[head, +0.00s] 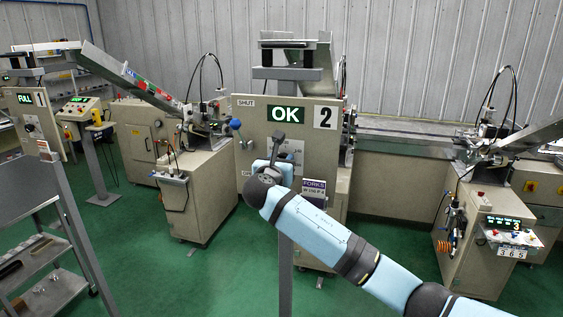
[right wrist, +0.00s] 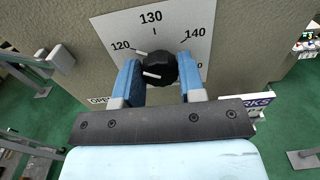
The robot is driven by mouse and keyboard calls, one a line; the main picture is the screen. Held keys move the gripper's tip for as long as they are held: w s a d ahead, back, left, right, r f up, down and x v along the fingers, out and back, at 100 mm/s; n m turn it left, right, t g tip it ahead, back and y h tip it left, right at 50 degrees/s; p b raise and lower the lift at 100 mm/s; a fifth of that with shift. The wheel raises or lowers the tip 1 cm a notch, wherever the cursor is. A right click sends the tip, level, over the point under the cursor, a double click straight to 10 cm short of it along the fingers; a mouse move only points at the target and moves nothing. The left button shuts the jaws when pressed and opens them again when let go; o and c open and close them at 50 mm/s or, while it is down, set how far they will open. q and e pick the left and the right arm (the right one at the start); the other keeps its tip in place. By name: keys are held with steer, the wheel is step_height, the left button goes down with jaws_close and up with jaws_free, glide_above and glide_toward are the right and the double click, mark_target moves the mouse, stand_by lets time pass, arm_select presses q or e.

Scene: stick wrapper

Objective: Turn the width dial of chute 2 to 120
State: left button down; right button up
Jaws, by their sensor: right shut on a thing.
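The chute 2 panel (head: 257,112) is beige, with a lit "OK" sign (head: 286,114) and a "2" plate (head: 325,117). In the right wrist view, the width dial is a black knob (right wrist: 160,67) on a white scale plate (right wrist: 172,30) reading 120, 130 and 140; another number at the right is mostly hidden. My right gripper (right wrist: 158,80) is shut on the knob, a blue finger on either side. In the head view my right gripper (head: 274,165) hides most of the dial. My left gripper is not in view.
A blue-ball lever (head: 236,124) stands on the panel's left, near a "SHUT" label. A "FORKS" label (head: 314,188) is at the lower right. Panel 1 (head: 33,112) reads "FULL" at the left. A grey cart (head: 35,190) stands in the left foreground. Green floor is clear between.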

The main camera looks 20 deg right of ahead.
steer(key=shift+f, duration=0.2)
steer(key=o, duration=0.9)
steer(key=shift+r, duration=0.1)
steer(key=shift+s+a, duration=0.1)
steer(key=shift+s, duration=0.05)
